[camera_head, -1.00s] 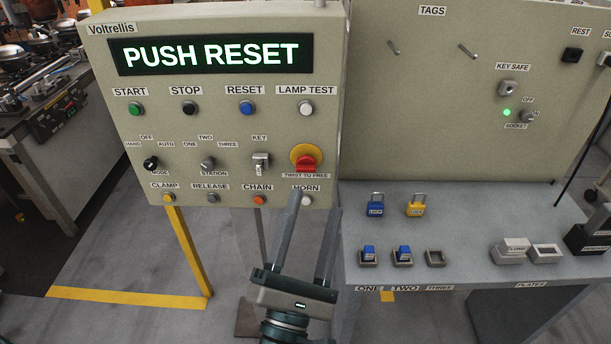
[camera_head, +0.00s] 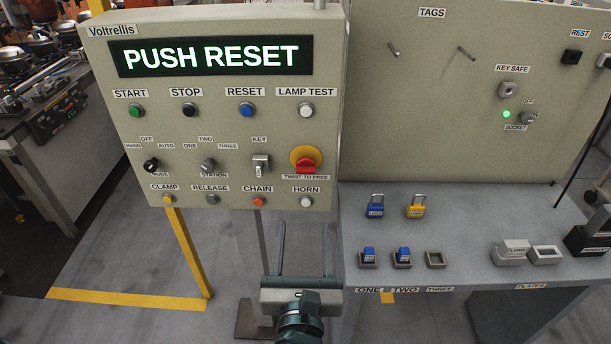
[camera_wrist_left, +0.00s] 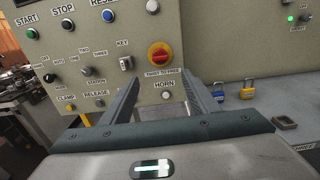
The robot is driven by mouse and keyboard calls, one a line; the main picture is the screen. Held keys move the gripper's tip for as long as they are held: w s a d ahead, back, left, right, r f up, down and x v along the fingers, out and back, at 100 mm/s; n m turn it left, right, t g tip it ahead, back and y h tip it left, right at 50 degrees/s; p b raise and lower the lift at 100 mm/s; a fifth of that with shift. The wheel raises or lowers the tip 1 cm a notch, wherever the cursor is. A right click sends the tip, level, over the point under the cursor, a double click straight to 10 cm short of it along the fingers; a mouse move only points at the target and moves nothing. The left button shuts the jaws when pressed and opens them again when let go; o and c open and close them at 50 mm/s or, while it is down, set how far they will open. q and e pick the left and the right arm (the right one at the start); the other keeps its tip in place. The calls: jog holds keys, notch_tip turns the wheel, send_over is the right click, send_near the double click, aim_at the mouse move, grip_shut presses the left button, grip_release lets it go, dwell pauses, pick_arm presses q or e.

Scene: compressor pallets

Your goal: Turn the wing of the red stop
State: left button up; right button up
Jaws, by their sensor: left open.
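The red stop (camera_head: 305,163) sits on a yellow round plate at the right of the control panel, above the label TWIST TO FREE. Its red wing lies about level in the head view. It also shows in the left wrist view (camera_wrist_left: 159,57), beyond and between the finger lines. My left gripper (camera_head: 303,224) is open and empty, below the panel's lower edge in the head view and apart from the stop. Its two fingers also show in the left wrist view (camera_wrist_left: 162,88). My right gripper is not seen.
The panel (camera_head: 225,190) shows PUSH RESET on its display (camera_head: 212,55). The horn button (camera_head: 306,202) is just under the stop, and the key switch (camera_head: 261,163) is to its left. A grey shelf (camera_head: 460,230) with padlocks stands to the right.

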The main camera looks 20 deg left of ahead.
aim_at(306, 171)
pick_arm(q)
jog(key=p+x, duration=0.5)
jog(key=x, duration=1.1)
jog(key=shift+w+a+p, duration=0.2)
jog(key=shift+w+p, duration=0.1)
jog(key=shift+w, duration=0.3)
jog(key=c, duration=1.1)
jog(key=shift+o, duration=0.2)
